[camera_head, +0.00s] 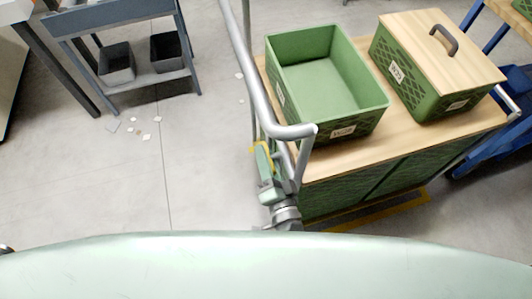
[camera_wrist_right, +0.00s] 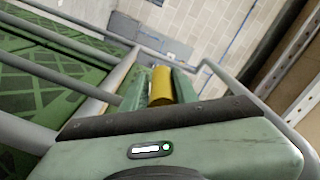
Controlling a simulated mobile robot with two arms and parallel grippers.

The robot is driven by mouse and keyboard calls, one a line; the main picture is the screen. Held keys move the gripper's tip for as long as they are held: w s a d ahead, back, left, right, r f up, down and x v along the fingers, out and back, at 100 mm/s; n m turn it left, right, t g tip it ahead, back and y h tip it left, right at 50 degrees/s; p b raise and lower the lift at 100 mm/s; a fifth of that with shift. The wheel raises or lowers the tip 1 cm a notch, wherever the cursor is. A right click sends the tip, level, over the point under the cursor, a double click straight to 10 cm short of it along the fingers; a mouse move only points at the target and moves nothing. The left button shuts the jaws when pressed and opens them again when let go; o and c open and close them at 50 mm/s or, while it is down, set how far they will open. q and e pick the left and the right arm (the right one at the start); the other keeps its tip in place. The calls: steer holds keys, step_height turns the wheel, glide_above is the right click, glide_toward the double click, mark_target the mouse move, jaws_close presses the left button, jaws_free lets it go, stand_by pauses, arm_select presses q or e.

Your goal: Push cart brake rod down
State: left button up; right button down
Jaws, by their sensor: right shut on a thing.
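The cart (camera_head: 415,132) has a wooden top and a grey tube handle (camera_head: 258,92) on its left end. My right gripper (camera_head: 263,160) is low beside that handle, at the cart's near left corner. In the right wrist view its two green fingers are shut on a yellow rod (camera_wrist_right: 161,86), one on each side. I take this rod to be the brake rod. Only its yellow end shows; the rest is hidden behind the gripper. In the head view a little yellow shows by the fingers. My left gripper is not in view.
An open green crate (camera_head: 325,85) and a green crate with a wooden lid (camera_head: 437,65) stand on the cart. A grey-blue shelf unit (camera_head: 115,15) with dark bins stands at the upper left. Paper scraps (camera_head: 146,137) lie on the floor. The floor left of the cart is mostly clear.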

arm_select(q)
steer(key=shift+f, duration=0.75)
arm_select(e)
step_height(320, 180, down, 2)
steer(key=shift+s+f, duration=0.1)
steer(key=shift+f, duration=0.1)
steer(key=c, duration=1.1)
jaws_free()
steer(key=shift+f, duration=0.1)
steer(key=shift+c, duration=0.2)
arm_select(q)
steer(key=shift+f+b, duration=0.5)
steer(key=shift+b, duration=0.25)
arm_select(e)
steer(key=v, duration=0.7)
steer(key=shift+s, duration=0.3)
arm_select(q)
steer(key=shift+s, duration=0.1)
arm_select(e)
steer(key=shift+d, duration=0.1)
